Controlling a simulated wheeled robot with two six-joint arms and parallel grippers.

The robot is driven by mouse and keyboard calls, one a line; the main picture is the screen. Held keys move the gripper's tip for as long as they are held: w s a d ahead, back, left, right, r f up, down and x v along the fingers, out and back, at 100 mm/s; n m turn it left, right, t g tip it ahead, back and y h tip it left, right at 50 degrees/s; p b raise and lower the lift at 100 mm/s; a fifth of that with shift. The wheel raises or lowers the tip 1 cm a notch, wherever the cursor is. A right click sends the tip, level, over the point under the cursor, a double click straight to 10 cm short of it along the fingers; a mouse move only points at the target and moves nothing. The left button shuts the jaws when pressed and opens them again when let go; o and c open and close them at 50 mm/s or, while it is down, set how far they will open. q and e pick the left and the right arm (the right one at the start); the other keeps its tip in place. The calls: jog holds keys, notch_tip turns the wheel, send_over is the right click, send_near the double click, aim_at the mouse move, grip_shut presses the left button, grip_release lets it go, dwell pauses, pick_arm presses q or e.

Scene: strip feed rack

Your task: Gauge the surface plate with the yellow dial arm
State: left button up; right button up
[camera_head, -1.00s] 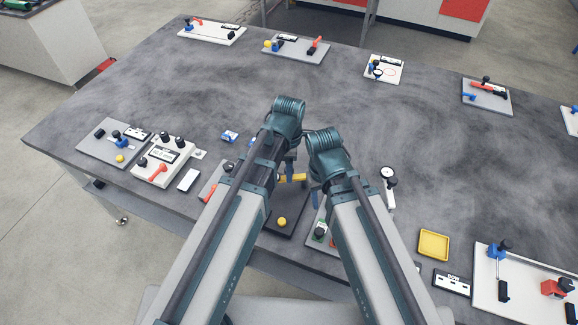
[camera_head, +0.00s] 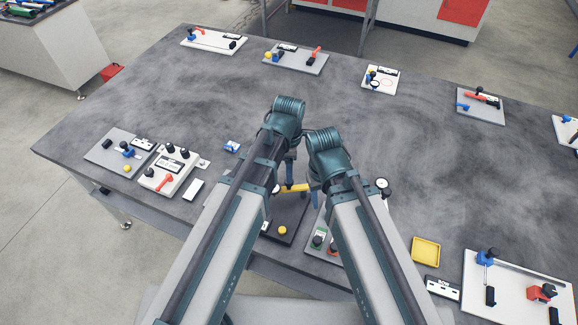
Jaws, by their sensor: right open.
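A dark plate (camera_head: 291,222) lies near the bench's front edge, partly hidden by my arms. A yellow bar (camera_head: 295,188), probably the yellow dial arm, shows at its far end between my two arms. A yellow knob (camera_head: 282,230) sits on the plate's near part. My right gripper (camera_head: 314,198) points down just right of the yellow bar and is open; its fingers are mostly hidden by its own arm. My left gripper (camera_head: 289,178) points down close to the bar, and its jaws are too hidden to read. Contact with the bar cannot be told.
A white round dial (camera_head: 382,184) shows right of my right arm. A yellow tray (camera_head: 426,250) and a white board (camera_head: 512,291) lie at the right. A control box (camera_head: 170,172) stands at the left. Several boards line the far edge. The bench's middle (camera_head: 230,90) is clear.

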pick_arm(q)
notch_tip(320, 180, up, 8)
jog(key=p, duration=0.6)
jog(key=shift+f, duration=0.25)
dwell(0.4)
jog(key=s+a+m, duration=0.4)
jog(key=a+m, duration=0.8)
jog(key=m, duration=0.6)
jog(key=s+d+f+m+y+b, duration=0.1)
jog(key=s+d+f+m+b, duration=0.3)
jog(key=d+f+b, duration=0.6)
notch_tip(320, 180, down, 4)
jog(key=s+b, duration=0.2)
jog(key=b, duration=0.2)
jog(key=shift+s+d+m, duration=0.15)
jog(key=shift+d+m, duration=0.05)
jog(key=shift+m, duration=0.2)
